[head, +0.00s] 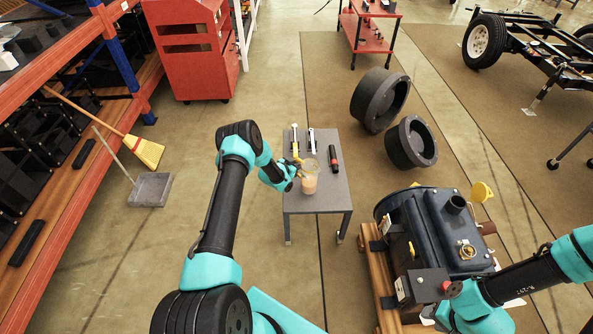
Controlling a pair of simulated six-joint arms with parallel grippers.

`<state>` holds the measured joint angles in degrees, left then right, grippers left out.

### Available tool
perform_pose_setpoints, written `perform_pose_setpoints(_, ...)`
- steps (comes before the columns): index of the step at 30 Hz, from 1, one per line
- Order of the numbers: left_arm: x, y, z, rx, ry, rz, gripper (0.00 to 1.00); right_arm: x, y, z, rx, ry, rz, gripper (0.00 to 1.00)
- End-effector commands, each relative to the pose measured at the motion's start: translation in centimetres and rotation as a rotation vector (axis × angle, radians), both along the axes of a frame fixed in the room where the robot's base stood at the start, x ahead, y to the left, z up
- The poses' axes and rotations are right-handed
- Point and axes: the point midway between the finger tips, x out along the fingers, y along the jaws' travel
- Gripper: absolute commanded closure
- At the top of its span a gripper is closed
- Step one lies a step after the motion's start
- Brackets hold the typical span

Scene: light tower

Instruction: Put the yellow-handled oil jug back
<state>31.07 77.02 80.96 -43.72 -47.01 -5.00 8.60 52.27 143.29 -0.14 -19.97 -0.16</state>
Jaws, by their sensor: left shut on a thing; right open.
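The oil jug (309,184) is a small translucent container with a pale orange-beige content and some yellow near its top. It is upright over the front middle of the small grey table (318,204). My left gripper (299,174) is shut on the jug from its left, near the handle, and hides part of it. I cannot tell whether the jug's bottom touches the tabletop. My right gripper (432,314) is open, low at the right beside the dark blue engine (455,235); its fingers are mostly hidden.
Two slim tools (311,141) and a red-and-black tool (333,158) lie at the table's back. Two black wheel-like rings (412,143) stand to the right. A red cabinet (195,50) is behind left. A broom (147,151) and dustpan (151,190) are at the left shelving.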

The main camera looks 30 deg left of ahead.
Motion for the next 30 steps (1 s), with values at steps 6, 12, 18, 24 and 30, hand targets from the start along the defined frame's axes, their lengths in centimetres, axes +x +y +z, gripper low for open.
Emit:
perform_pose_setpoints(6,0.0,-0.1,-1.9,0.000,0.000,0.000,1.00,0.0,0.0,0.0,0.000,0.000,0.000,0.57)
perform_pose_setpoints(12,0.0,0.0,-3.4,0.001,-0.001,0.000,1.00,0.0,0.0,0.0,0.000,0.000,0.000,0.57)
perform_pose_setpoints(18,0.0,0.0,-3.4,0.001,-0.001,0.000,1.00,0.0,0.0,0.0,0.000,0.000,0.000,0.57)
perform_pose_setpoints(24,0.0,0.0,-3.7,0.001,-0.001,0.000,1.00,0.0,0.0,0.0,0.000,0.000,0.000,0.57)
perform_pose_setpoints(30,0.0,0.0,-3.7,0.001,0.000,0.000,0.64,0.0,0.0,0.0,0.000,0.000,0.000,0.57)
